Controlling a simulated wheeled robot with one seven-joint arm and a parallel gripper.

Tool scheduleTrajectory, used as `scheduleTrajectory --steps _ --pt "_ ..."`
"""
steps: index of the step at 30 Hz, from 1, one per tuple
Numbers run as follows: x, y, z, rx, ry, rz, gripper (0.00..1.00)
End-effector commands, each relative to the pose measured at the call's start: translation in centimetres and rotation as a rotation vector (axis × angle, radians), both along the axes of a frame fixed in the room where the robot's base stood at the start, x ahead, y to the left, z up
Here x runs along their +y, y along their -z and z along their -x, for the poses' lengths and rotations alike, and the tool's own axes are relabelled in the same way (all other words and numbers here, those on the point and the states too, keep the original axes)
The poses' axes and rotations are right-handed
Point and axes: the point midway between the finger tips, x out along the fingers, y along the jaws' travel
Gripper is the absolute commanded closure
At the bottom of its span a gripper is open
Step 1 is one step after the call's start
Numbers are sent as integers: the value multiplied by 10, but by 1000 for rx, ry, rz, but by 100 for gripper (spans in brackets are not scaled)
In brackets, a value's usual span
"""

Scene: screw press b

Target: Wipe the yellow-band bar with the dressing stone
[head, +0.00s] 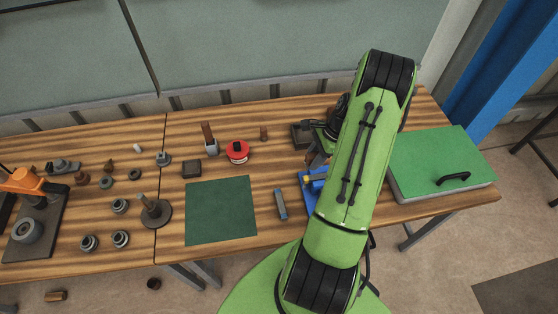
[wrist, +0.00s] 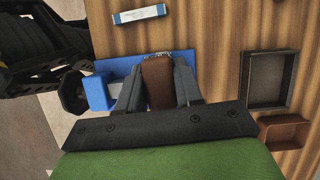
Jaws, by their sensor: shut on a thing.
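My gripper (wrist: 157,88) is shut on a brown block, which looks like the dressing stone (wrist: 158,80). It holds the stone over a blue plate (wrist: 182,62) in the wrist view; I cannot tell whether the stone touches anything below. A blue block (wrist: 97,92) stands on the plate left of the fingers, with a grey piece (wrist: 120,72) beside it, partly hidden. In the head view my arm covers the gripper and the stone. The blue fixture (head: 312,187) shows at the arm's left edge, with a small yellow spot (head: 306,179) that may be the bar's band.
A loose bar (head: 281,204) lies on the wood left of the fixture; it also shows in the wrist view (wrist: 139,14). A dark tray (wrist: 246,82) and a brown box (wrist: 262,133) are to the right. A green mat (head: 221,211) lies further left.

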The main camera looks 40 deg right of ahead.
Motion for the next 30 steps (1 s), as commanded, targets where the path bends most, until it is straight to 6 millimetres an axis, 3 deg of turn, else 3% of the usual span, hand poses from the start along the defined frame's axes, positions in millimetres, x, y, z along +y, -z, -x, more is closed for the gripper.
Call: scheduleTrajectory --steps 3,12,26,30 --pt "-9 -2 9 1 80 1 99" --pt "-9 0 8 1 81 -1 99" --pt "-9 73 9 2 78 0 99" --pt "-27 70 20 1 83 1 99"
